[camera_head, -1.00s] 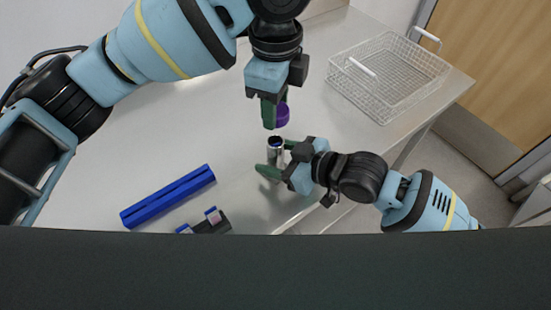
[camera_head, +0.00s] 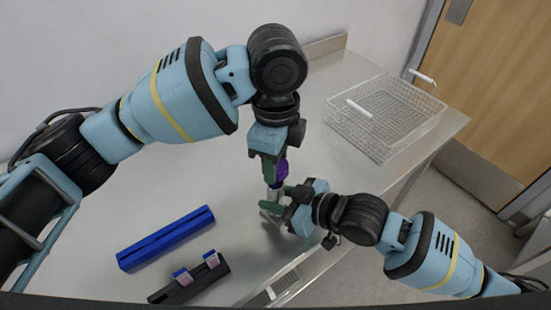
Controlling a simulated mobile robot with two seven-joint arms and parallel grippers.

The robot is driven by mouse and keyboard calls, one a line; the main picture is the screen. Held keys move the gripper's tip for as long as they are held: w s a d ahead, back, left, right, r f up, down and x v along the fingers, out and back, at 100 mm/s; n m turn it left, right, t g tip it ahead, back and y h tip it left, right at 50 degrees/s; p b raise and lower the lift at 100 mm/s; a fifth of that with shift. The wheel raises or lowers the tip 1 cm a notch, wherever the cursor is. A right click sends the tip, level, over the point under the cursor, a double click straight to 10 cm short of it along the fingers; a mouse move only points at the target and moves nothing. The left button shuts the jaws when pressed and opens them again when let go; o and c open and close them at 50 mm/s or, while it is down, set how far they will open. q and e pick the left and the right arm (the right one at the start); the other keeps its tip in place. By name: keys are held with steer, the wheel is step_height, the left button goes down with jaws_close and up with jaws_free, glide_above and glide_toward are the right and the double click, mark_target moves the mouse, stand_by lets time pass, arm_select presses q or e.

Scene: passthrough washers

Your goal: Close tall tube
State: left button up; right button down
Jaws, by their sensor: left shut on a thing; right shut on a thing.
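The tall tube (camera_head: 272,195) is a silvery cylinder, mostly hidden, standing at the front right of the metal table. My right gripper (camera_head: 281,201) is shut on it from the right, with green fingers around it. My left gripper (camera_head: 273,175) is above, pointing down, shut on a purple cap (camera_head: 281,170). The cap is at the tube's top end. The fingers hide the joint, so I cannot tell whether cap and tube touch or whether the cap is seated.
A white wire basket (camera_head: 385,115) stands at the back right of the table. A long blue block (camera_head: 165,238) and a black holder (camera_head: 198,284) with two small blue-and-pink pieces lie at the front left. The table's right edge is close to my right arm.

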mark_target(275, 185)
arm_select(q)
steer(key=shift+f, duration=0.9)
steer(key=shift+f, duration=0.9)
steer(key=shift+f, duration=0.55)
